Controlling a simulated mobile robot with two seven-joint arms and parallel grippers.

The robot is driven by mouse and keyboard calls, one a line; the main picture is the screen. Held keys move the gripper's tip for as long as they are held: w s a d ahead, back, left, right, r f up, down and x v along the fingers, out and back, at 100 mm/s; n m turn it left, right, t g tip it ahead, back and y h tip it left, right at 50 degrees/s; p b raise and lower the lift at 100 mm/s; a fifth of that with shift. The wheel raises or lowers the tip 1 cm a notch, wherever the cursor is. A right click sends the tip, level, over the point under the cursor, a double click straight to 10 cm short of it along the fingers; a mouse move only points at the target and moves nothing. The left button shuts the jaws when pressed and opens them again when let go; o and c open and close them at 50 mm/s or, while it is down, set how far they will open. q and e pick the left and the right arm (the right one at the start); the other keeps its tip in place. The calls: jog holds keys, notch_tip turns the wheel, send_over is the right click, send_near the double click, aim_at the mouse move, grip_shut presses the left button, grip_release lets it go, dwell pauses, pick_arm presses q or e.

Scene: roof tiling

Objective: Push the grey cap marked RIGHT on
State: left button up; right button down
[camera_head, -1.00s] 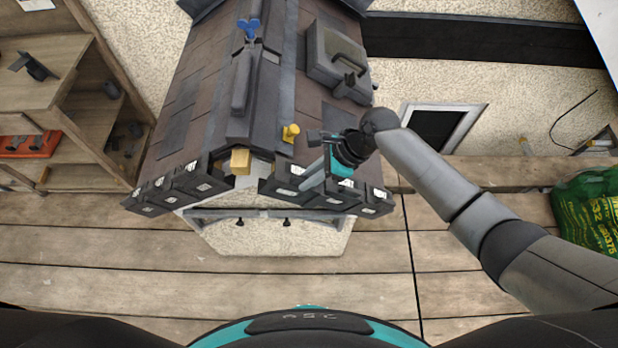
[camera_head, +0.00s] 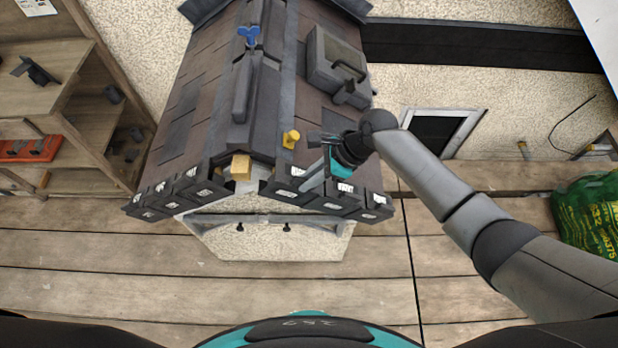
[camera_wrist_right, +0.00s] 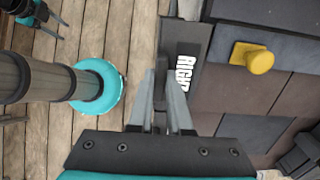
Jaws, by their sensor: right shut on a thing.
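The dark grey cap with white lettering that starts "RIGH" (camera_wrist_right: 188,68) shows in the right wrist view, at the roof's edge. My right gripper (camera_wrist_right: 165,85) is shut on this cap, and its fingers hide part of it. In the head view my right gripper (camera_head: 312,182) is over the row of dark, white-labelled caps at the front right roof edge. I cannot tell there whether the held cap is fully seated. My left gripper (camera_wrist_right: 52,22) shows small at the upper left of the right wrist view, empty with its fingers apart.
A yellow peg (camera_head: 291,138) stands on the roof (camera_head: 318,100) near my right gripper. A yellow block (camera_head: 241,167) is at the front end of the ridge. A blue piece (camera_head: 249,36) is farther up the ridge. Wooden shelves (camera_head: 75,110) stand at the left.

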jog(key=shift+w, duration=0.15)
dwell(0.6)
jog(key=c, duration=0.8)
grip_release()
jog(key=shift+o, duration=0.2)
jog(key=shift+d+r, duration=0.1)
jog(key=p+v, duration=0.2)
jog(key=p, duration=0.1)
jog(key=shift+d+r, duration=0.2)
jog(key=shift+r, duration=0.15)
jog(key=p+v, duration=0.1)
jog(key=v, duration=0.2)
jog(key=shift+p, duration=0.3)
